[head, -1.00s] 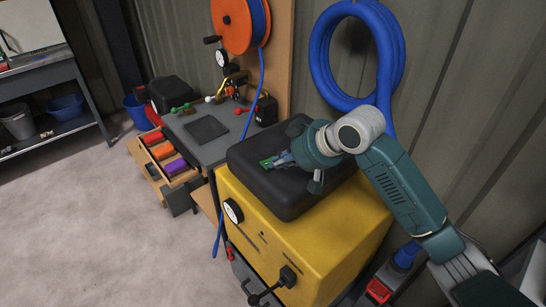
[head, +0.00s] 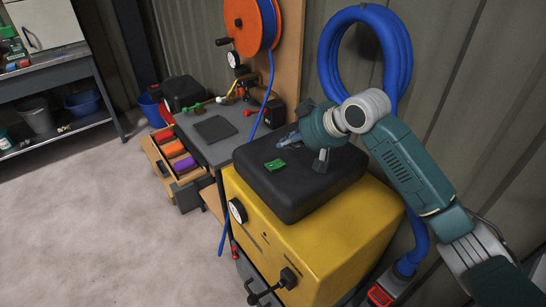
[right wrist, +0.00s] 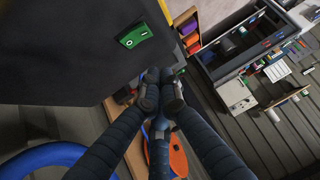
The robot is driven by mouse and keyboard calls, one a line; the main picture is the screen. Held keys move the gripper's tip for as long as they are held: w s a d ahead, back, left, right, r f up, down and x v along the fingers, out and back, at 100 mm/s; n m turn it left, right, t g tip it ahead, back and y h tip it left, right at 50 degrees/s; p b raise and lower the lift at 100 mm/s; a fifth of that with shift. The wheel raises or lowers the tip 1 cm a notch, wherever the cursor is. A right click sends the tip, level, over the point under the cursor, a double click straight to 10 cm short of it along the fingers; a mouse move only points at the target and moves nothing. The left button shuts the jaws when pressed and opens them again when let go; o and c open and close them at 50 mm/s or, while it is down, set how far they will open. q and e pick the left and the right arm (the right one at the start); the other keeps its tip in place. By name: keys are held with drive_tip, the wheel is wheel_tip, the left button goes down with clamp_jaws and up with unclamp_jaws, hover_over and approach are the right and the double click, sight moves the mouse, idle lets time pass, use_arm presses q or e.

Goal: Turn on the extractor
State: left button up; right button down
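The extractor is a yellow cabinet (head: 310,240) with a thick black top (head: 305,190). A green rocker switch (head: 276,166) with white marks is set in that top; it also shows in the right wrist view (right wrist: 134,31). I cannot tell which way the rocker is tipped. My right gripper (head: 286,141) is above the far part of the black top, beyond the switch and apart from it. In the right wrist view its fingertips (right wrist: 160,87) are together with nothing between them, beside the black top's edge. My left gripper is not in view.
A blue hose coil (head: 365,50) hangs on the wall behind. A dial (head: 238,211) and a black knob (head: 287,278) are on the cabinet front. A workbench (head: 205,152) with an open drawer (head: 172,160) stands to the left. The floor (head: 100,220) at left is clear.

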sight(272, 168)
drive_tip(key=p+x, duration=0.1)
drive_tip(key=x, duration=0.5)
drive_tip(key=shift+a+r, duration=0.15)
wheel_tip(272, 168, down, 4)
drive_tip(key=shift+a+r+p, duration=0.15)
drive_tip(key=shift+r+p, duration=0.1)
drive_tip(key=shift+p, duration=0.7)
drive_tip(key=shift+s+f, duration=0.15)
drive_tip(key=shift+f, duration=0.4)
drive_tip(key=shift+a, duration=0.1)
